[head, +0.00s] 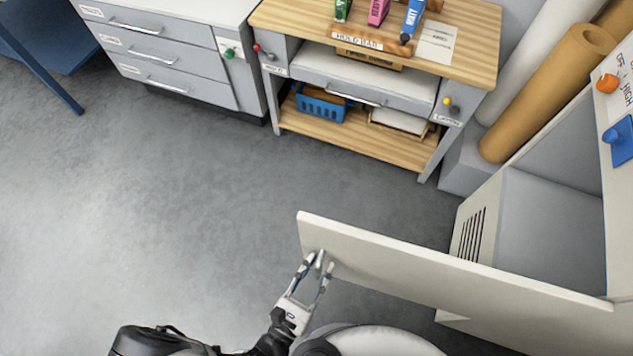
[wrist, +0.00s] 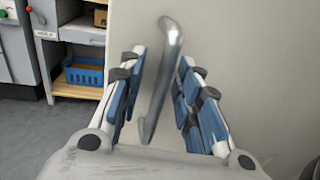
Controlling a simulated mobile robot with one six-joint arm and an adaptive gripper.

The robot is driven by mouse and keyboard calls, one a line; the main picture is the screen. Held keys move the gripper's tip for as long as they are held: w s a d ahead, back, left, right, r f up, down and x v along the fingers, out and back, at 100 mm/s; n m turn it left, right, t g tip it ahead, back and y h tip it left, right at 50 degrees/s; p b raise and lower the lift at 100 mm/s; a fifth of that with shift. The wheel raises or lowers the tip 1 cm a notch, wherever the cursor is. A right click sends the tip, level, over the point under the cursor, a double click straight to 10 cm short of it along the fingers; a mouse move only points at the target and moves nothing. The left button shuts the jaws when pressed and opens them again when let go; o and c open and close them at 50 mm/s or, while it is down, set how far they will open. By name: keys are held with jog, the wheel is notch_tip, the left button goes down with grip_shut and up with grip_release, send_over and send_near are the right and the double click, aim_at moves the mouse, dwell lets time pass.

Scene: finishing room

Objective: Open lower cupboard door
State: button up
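The lower cupboard door (head: 410,258) is a pale panel standing wide open, swung out from the cupboard (head: 552,225) at the right. The grey cupboard inside shows and looks empty. My gripper (head: 319,264) is at the door's free end, on the near face. In the wrist view the metal door handle (wrist: 168,62) runs between the two blue-padded fingers of my gripper (wrist: 164,60). The fingers are apart, with a gap on both sides of the handle.
A wooden workbench (head: 468,55) with a drawer and a lower shelf stands at the back. A grey drawer cabinet (head: 185,60) is to its left. Brown and white rolls (head: 540,95) lean beside the cupboard. The floor (head: 150,200) at the left is clear.

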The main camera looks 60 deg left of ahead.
jog(key=v, duration=1.2)
dwell(0.6)
